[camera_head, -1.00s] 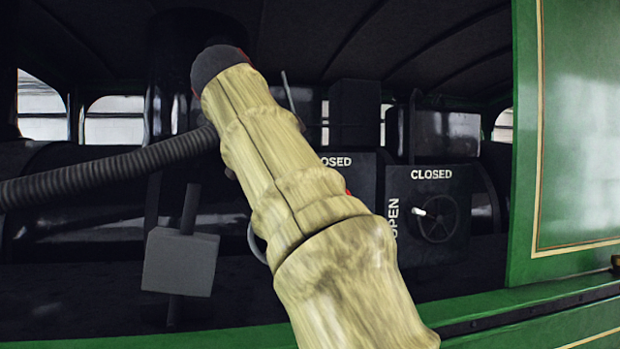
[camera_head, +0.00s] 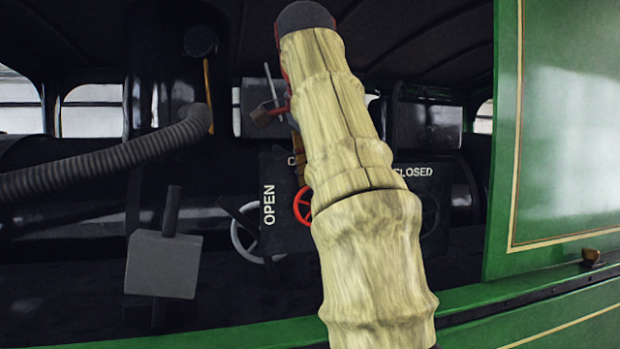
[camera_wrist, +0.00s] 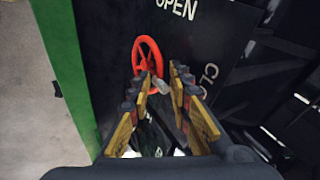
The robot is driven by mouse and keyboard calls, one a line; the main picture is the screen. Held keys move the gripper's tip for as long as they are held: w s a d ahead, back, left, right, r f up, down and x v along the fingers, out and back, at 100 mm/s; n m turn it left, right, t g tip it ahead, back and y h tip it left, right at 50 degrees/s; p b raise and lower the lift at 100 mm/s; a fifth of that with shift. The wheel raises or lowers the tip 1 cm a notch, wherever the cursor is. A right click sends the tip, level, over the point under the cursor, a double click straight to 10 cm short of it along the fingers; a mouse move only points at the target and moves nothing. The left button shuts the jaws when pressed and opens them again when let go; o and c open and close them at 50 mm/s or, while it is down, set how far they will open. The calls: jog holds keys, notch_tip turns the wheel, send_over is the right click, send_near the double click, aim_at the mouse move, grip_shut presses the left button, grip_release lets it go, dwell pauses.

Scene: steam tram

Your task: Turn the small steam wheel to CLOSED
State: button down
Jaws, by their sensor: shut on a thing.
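A small red wheel (camera_head: 297,206) is on a dark panel (camera_head: 278,232) lettered OPEN at its left side. In the head view my arm hides the wheel's right part and most of the upper CLOSED label. The red wheel also shows in the wrist view (camera_wrist: 137,52), just beyond my fingertips. My gripper (camera_wrist: 162,80) is shut on a short grey handle (camera_wrist: 160,87) at the wheel's rim. In the head view its fingers are mostly hidden behind my arm. I cannot tell how far the wheel is turned.
A larger grey wheel (camera_head: 240,240) stands left of the panel. A second panel marked CLOSED (camera_head: 412,171) is at the right, partly behind my arm. A grey block on a lever (camera_head: 162,265) is at left. A green wall (camera_head: 560,120) and green ledge (camera_head: 470,315) bound the right and front.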

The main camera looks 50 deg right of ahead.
jog(key=shift+f, duration=0.15)
jog(key=c, duration=2)
grip_release()
jog(key=shift+c, duration=0.2)
jog(key=shift+o, duration=0.4)
jog(key=shift+d, duration=0.15)
jog(key=shift+r, duration=0.2)
jog(key=s+a+r, duration=0.2)
jog(key=s+a, duration=0.6)
jog(key=a, duration=0.3)
jog(key=shift+s, duration=0.25)
